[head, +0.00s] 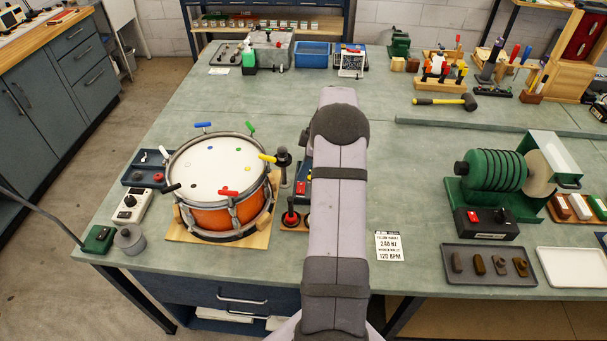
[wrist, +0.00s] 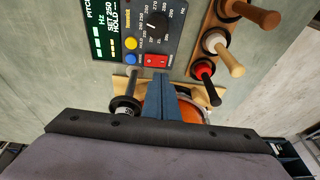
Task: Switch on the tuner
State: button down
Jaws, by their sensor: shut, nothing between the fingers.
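In the head view the tuner (head: 303,172) is mostly hidden behind my arm, and my gripper is hidden too.
Mallets with red (wrist: 205,70), white and brown heads or handles stand in a wooden rack beside the tuner. The orange drum (head: 215,185) stands left of my arm. A printed card (head: 389,246) lies to the right, with clear bench around it.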

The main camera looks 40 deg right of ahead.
jog(key=s+r+b, duration=0.3)
jog(key=r, duration=0.6)
jog(key=shift+s+d, duration=0.15)
jog(key=shift+d, duration=0.25)
